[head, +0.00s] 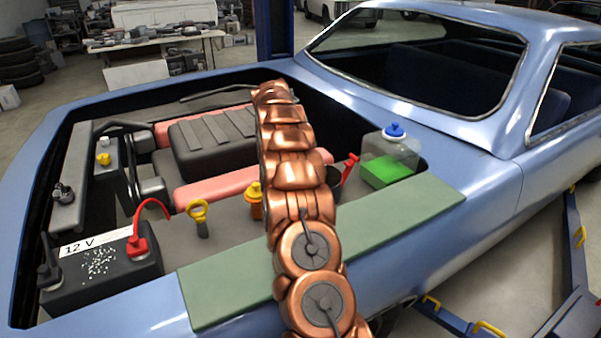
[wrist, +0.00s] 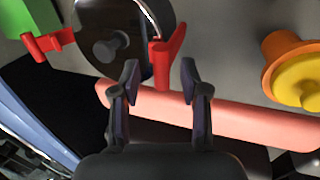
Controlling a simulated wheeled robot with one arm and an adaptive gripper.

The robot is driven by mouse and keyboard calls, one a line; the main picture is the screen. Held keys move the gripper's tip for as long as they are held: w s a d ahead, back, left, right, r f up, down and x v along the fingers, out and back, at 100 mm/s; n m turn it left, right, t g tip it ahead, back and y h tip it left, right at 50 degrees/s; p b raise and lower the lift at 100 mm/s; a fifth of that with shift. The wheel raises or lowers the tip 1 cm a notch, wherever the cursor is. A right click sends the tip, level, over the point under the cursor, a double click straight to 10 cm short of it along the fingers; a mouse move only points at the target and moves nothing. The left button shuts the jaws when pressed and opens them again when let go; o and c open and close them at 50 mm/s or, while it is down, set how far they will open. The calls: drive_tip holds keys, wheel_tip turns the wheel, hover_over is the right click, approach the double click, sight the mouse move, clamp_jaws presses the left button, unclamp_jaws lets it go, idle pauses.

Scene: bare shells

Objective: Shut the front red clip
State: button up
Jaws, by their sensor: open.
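Two red clips sit on either side of a dark round housing (wrist: 112,38) with a bolt-like knob. One red clip (wrist: 165,55) is at the housing's right edge in the wrist view, with its lower part standing between my fingertips. The other red clip (wrist: 48,43) is at upper left, close to a green thing. My gripper (wrist: 159,72) is open, a finger on each side of the nearer clip; I cannot tell if they touch it. In the head view one red clip (head: 350,164) shows right of my arm; my gripper is hidden behind the arm.
A pink-red pipe (wrist: 235,120) runs below the clip. An orange and yellow cap (wrist: 300,80) is at right. A green-filled tank (head: 388,165), a yellow dipstick handle (head: 199,210) and a 12 V battery (head: 100,275) stand in the bay. A green mat (head: 410,212) covers the fender.

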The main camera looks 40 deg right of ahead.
drive_tip(key=v, duration=0.9)
drive_tip(key=shift+r, duration=0.35)
drive_tip(key=shift+a, duration=0.15)
